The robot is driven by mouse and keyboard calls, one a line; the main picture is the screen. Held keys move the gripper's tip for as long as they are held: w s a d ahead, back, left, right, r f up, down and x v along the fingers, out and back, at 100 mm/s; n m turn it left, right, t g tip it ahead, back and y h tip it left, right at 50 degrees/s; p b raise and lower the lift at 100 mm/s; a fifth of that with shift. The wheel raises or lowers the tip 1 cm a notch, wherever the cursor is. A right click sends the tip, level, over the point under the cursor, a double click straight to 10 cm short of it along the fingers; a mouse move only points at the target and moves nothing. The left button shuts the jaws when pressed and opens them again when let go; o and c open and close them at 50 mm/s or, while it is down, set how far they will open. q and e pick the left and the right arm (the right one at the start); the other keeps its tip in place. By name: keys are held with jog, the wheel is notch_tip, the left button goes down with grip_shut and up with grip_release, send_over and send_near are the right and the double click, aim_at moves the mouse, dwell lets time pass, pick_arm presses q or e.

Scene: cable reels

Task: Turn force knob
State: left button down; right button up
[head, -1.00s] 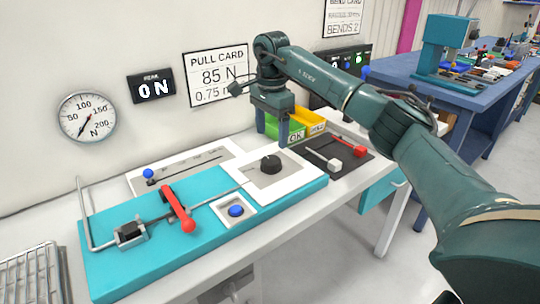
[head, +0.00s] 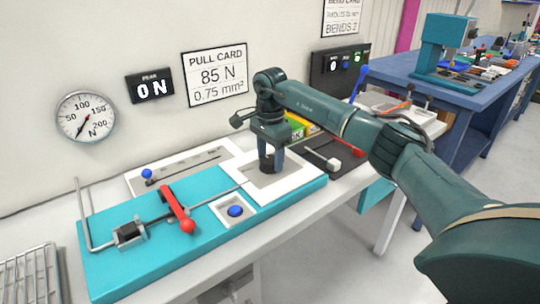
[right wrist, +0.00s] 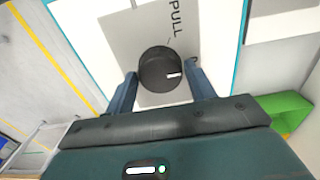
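The force knob (right wrist: 160,70) is a round black knob with a white mark, on a grey and white panel marked PULL. In the head view the knob (head: 267,165) shows between the fingers of my right gripper (head: 271,166), partly hidden. In the right wrist view my right gripper (right wrist: 160,80) is open, with one blue finger on each side of the knob and gaps visible between fingers and knob. The panel (head: 290,190) sits on the right end of a teal base (head: 165,262). My left gripper is not in view.
A red lever (head: 178,208) and a blue button (head: 235,211) are on the teal base. A gauge (head: 87,117) and a pull card reading 85 N (head: 215,76) are on the wall. Green and yellow bins (head: 298,124) stand behind my right gripper. A wire rack (head: 32,275) lies at left.

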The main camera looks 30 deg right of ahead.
jog(key=c, duration=0.6)
